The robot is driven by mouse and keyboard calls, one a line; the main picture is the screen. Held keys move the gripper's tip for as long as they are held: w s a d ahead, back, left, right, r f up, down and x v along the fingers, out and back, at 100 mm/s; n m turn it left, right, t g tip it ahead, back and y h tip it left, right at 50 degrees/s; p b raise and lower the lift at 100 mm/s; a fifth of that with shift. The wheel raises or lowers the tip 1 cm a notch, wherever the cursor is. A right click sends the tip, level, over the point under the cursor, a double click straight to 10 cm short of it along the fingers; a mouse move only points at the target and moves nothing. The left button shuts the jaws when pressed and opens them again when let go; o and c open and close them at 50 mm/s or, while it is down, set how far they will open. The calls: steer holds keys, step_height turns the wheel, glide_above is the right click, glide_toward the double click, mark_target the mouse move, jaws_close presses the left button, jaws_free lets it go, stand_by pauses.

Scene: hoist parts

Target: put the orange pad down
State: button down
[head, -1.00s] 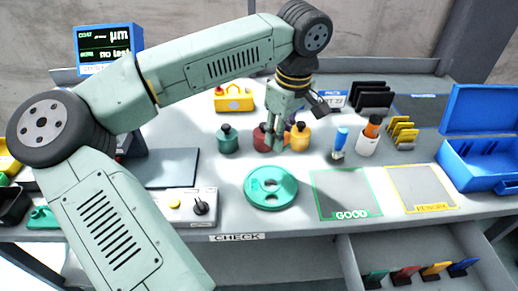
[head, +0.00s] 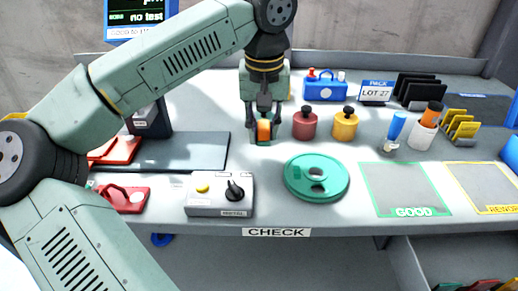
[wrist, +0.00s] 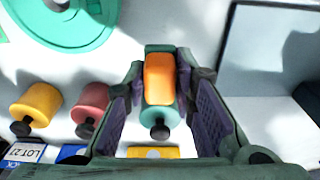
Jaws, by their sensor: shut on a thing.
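The orange pad (wrist: 159,79) is a small rounded block. It sits between the two fingers of my gripper (wrist: 160,92), which is shut on it. In the head view the pad (head: 264,130) shows low between the fingertips of my gripper (head: 263,126). A teal pot (wrist: 160,118) with a dark knob is right behind the pad in the wrist view, partly hidden by it. I cannot tell whether the pad touches the pot or the bench.
A red pot (head: 305,124) and a yellow pot (head: 345,125) stand just right. The green disc (head: 317,178) lies in front. A grey control box (head: 219,194) and dark mat (head: 170,152) are left. The GOOD area (head: 406,188) is empty.

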mark_target(263, 159)
steer(key=shift+f, duration=2.35)
steer(key=shift+f, duration=0.15)
steer(key=c, duration=1.3)
jaws_free()
steer(key=shift+c, duration=0.2)
steer(key=r, duration=0.4)
steer(key=s+r, duration=0.1)
steer(key=r, duration=0.7)
steer(key=shift+s+r, duration=0.15)
steer(key=shift+s, duration=0.05)
